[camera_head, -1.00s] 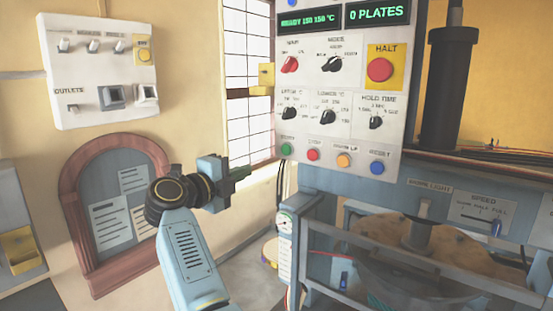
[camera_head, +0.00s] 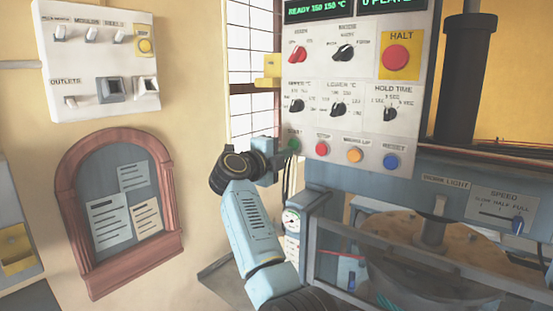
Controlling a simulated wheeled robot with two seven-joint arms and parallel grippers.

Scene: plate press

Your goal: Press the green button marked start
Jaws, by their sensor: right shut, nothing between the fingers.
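The green start button (camera_head: 294,144) is at the lower left of the white control panel (camera_head: 318,72), leftmost in the bottom row of buttons. Its label above is partly readable. My right gripper (camera_head: 286,157) is shut and empty. Its dark fingertips are right beside the green button, at its lower left, and cover a little of that panel corner. I cannot tell whether they touch the button. My left gripper is not in view.
Red (camera_head: 322,149), orange (camera_head: 355,155) and blue (camera_head: 391,161) buttons follow to the right in the same row. A large red HALT button (camera_head: 397,57) is higher up. The press frame (camera_head: 420,245) fills the lower right.

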